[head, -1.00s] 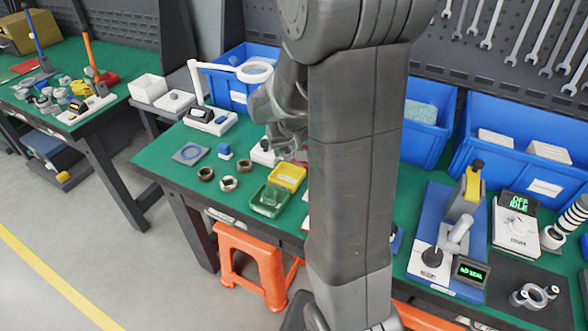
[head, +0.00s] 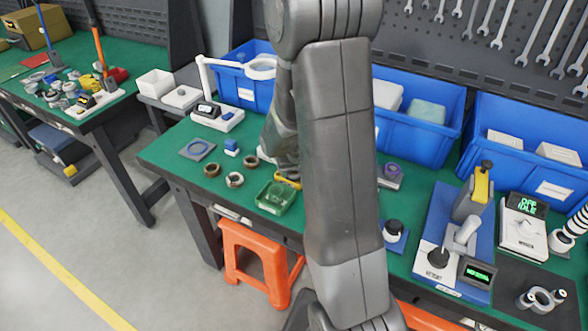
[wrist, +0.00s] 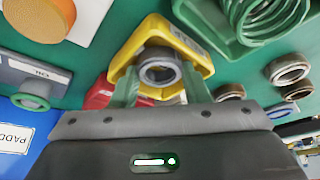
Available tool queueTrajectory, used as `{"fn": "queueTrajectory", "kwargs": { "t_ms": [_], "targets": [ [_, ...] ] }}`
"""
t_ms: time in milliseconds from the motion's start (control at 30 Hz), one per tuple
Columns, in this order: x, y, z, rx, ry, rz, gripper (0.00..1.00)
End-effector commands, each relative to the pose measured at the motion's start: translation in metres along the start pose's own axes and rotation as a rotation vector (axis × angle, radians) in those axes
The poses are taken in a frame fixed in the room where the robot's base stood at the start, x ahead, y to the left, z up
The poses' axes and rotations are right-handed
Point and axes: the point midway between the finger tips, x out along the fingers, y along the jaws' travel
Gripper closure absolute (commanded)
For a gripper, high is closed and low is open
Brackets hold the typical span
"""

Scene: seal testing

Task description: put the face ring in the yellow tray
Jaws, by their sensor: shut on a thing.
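The face ring, a grey ring (wrist: 159,70), is held between the green fingers of my gripper (wrist: 160,82) in the wrist view. Behind it in that view is the yellow tray (wrist: 196,50), with its walls showing around the ring. I cannot tell how high the ring is over the tray floor. In the head view only a strip of the yellow tray (head: 288,180) shows; my arm hides the rest, along with the gripper tips and the ring.
A green tray (head: 262,200) stands beside the yellow one; a coil spring (wrist: 262,18) lies in it in the wrist view. Brown rings (head: 235,180) lie to its left. A red thing (wrist: 100,94) is close by the yellow tray. Blue bins (head: 425,135) line the back.

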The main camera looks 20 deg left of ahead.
Motion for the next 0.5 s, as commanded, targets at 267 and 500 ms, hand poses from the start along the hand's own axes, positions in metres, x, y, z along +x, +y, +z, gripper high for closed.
{"fn": "queueTrajectory", "kwargs": {
  "t_ms": [267, 500],
  "targets": [
    [0.0021, 0.0000, 0.0008, 0.000, 0.000, 0.000, 0.49],
    [-0.0017, 0.0000, -0.0008, 0.000, 0.000, 0.000, 0.49]
  ]
}}
